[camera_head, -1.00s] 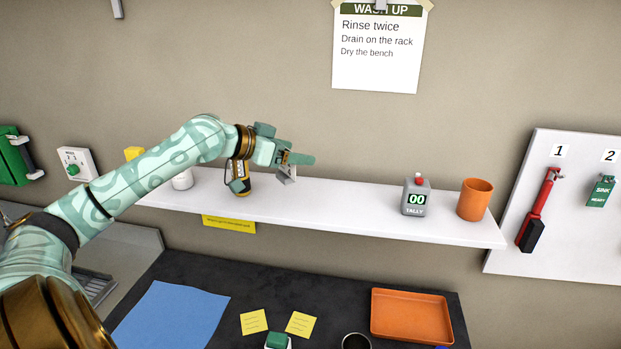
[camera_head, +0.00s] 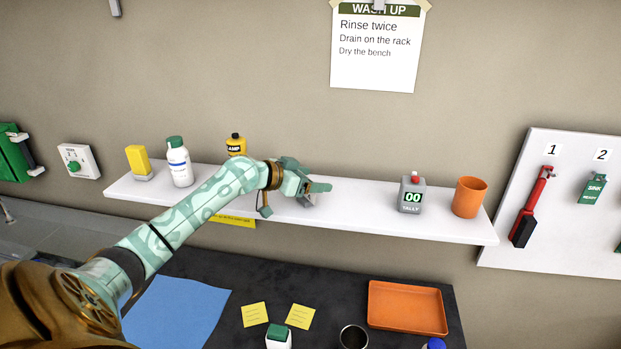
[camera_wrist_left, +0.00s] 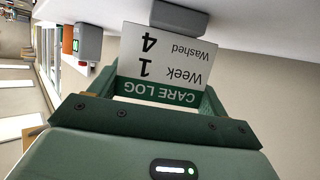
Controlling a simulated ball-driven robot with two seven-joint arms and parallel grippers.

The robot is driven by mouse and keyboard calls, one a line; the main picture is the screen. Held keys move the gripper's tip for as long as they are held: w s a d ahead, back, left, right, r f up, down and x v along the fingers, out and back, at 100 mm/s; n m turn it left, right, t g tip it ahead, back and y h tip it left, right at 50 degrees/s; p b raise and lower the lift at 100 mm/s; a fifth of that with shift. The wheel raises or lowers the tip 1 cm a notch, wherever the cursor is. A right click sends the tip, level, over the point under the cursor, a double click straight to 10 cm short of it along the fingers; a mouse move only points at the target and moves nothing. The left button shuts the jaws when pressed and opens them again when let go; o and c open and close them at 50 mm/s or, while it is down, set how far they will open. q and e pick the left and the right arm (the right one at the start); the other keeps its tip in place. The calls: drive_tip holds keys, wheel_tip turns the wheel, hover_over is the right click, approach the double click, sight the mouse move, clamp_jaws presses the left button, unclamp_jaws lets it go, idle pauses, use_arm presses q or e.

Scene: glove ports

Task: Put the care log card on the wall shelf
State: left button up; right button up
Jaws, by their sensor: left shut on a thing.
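The care log card (camera_wrist_left: 165,62) is a white card with a green band, held in my left gripper; it looks upside down in the left wrist view. A grey block (camera_wrist_left: 180,17) sits at its far edge. My left gripper (camera_head: 316,188) is shut on the card, over the middle of the white wall shelf (camera_head: 360,213). In the head view only a small grey part of the card (camera_head: 308,201) shows below the fingers. I cannot tell whether it touches the shelf. My right gripper is not in view.
The grey tally counter (camera_head: 412,194) and an orange cup (camera_head: 469,198) stand on the shelf's right. The shelf between gripper and counter is clear.

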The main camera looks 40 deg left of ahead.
use_arm(q)
drive_tip(key=o, duration=1)
drive_tip(key=shift+c, duration=0.2)
drive_tip(key=shift+s+a+r, duration=0.1)
drive_tip(key=shift+s, duration=0.2)
drive_tip(key=b+v, duration=0.1)
drive_tip(key=v, duration=1)
drive_tip(key=shift+s+r+b, duration=0.15)
drive_tip(key=shift+s+b, duration=0.05)
drive_tip(key=shift+b, duration=0.15)
